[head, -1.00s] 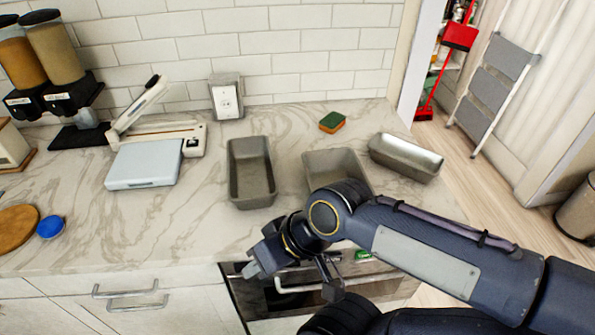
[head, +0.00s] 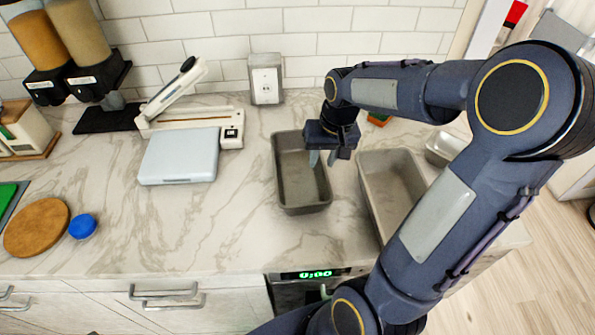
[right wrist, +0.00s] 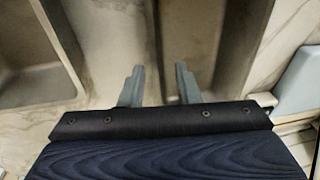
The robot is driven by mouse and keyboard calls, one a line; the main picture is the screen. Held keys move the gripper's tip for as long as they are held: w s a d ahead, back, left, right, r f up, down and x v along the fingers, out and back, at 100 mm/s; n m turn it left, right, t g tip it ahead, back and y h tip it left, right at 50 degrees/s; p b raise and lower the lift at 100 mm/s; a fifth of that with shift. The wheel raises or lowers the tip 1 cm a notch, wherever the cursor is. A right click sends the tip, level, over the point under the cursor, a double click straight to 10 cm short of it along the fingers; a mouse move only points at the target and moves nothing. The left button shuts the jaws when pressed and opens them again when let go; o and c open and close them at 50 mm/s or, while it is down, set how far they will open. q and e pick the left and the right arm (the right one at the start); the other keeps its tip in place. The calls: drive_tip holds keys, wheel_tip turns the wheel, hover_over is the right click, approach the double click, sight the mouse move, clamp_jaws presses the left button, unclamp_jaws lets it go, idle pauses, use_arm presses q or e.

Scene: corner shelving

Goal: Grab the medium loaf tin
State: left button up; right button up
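Three grey loaf tins stand on the marble counter. The left tin (head: 292,190), of middling size, lies lengthwise away from me; the larger middle tin (head: 378,190) is partly hidden by my right arm; a smaller shiny tin (head: 440,150) at the right is mostly hidden too. My right gripper (head: 324,157) is over the right wall of the left tin. In the right wrist view the gripper (right wrist: 159,82) is open, its fingers apart on either side of that tin's rim (right wrist: 157,45). Contact cannot be told. My left gripper is out of view.
A pale scale (head: 180,157) and a white sealing device (head: 190,117) are left of the tins. A sponge (head: 380,119) is behind, partly hidden by my arm. A blue lid (head: 82,226) and round board (head: 37,228) lie at far left. Counter in front of the scale is clear.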

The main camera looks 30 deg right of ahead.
sight(319, 169)
drive_tip(key=f, duration=0.2)
drive_tip(key=w+f, duration=0.1)
drive_tip(key=f, duration=0.1)
drive_tip(key=shift+a+f, duration=0.1)
drive_tip(key=shift+f, duration=0.1)
drive_tip(key=shift+c, duration=0.3)
drive_tip(key=shift+s, duration=0.1)
clamp_jaws()
